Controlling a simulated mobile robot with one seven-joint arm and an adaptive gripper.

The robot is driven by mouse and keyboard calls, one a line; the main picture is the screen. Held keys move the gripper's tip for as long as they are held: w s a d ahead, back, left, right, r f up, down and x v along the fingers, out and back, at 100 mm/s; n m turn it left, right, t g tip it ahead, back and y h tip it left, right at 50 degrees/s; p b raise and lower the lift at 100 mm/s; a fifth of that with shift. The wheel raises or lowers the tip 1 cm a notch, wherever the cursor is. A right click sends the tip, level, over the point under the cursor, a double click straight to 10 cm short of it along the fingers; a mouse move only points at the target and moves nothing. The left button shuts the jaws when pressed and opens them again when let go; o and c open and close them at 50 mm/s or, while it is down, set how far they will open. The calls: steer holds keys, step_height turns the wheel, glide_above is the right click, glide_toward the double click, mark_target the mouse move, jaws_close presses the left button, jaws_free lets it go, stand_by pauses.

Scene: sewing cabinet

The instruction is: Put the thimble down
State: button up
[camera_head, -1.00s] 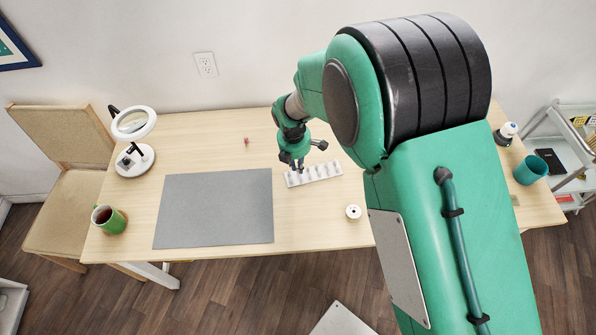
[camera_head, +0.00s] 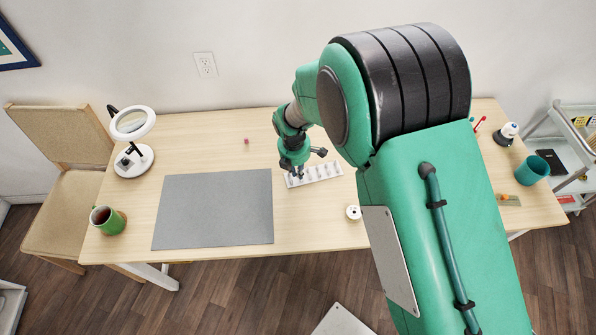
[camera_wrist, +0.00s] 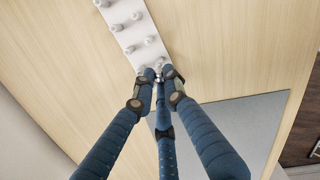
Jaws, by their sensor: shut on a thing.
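My gripper (camera_head: 297,173) points down at the left end of a white peg rack (camera_head: 322,174) on the table. In the wrist view, my gripper's dark blue fingers (camera_wrist: 161,76) come together at the near end of the rack (camera_wrist: 128,27). They are shut on the thimble (camera_wrist: 159,66), a small silvery thing mostly hidden between the fingertips. It is right by the last pegs. I cannot tell whether it touches a peg or the rack.
A grey mat (camera_head: 213,209) lies left of the rack. A white spool-like thing (camera_head: 353,212) stands in front of it, and a small red item (camera_head: 247,141) lies behind. A green mug (camera_head: 108,220) and magnifier lamp (camera_head: 134,160) stand at left, a teal cup (camera_head: 532,170) at right.

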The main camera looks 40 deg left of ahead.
steer(key=shift+f, duration=0.25)
steer(key=o, duration=0.7)
steer(key=shift+r, duration=0.15)
step_height(320, 180, up, 12)
steer(key=s+p, duration=0.1)
steer(key=p, duration=0.1)
steer(key=shift+s+r, duration=0.1)
stand_by(0.9)
